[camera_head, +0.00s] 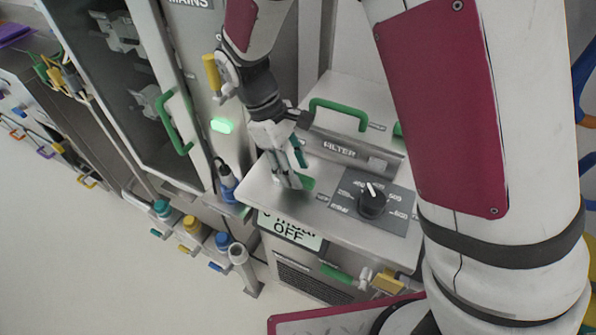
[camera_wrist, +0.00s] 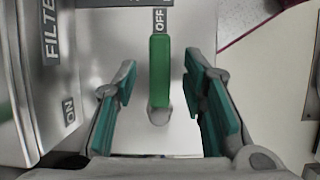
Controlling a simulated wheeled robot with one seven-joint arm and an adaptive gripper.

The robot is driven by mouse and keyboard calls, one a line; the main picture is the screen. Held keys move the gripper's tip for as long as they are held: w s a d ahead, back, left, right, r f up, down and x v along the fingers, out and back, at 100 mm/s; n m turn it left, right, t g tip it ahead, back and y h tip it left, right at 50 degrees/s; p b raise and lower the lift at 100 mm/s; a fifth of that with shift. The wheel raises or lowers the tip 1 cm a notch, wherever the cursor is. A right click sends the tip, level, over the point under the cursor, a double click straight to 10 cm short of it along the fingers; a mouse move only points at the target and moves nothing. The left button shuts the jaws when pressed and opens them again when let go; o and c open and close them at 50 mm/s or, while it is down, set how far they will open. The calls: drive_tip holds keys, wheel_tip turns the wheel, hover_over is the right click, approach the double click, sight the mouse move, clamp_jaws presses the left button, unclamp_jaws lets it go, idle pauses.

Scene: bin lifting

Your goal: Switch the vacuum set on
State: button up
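The vacuum set (camera_head: 262,190) is a light grey metal cabinet with a FILTER canister on top. Its switch is a green lever (camera_wrist: 159,65) on a round pale pivot, also seen partly in the head view (camera_head: 307,183). In the wrist view the lever points up at the OFF label (camera_wrist: 159,22); the ON label (camera_wrist: 69,108) is at left. My gripper (camera_wrist: 161,62) is open, with its teal-padded fingers on either side of the lever and visible gaps to it. In the head view my gripper (camera_head: 298,176) points down at the top plate. Its height over the plate is hard to tell.
A black dial (camera_head: 372,200) sits right of the lever. The FILTER canister (camera_head: 345,150) and a green handle (camera_head: 340,113) stand behind it. A cabinet with a lit green button (camera_head: 222,125) is at left. A sign ending in OFF (camera_head: 290,229) hangs on the front.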

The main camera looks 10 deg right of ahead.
drive_tip(key=shift+x, duration=1)
clamp_jaws()
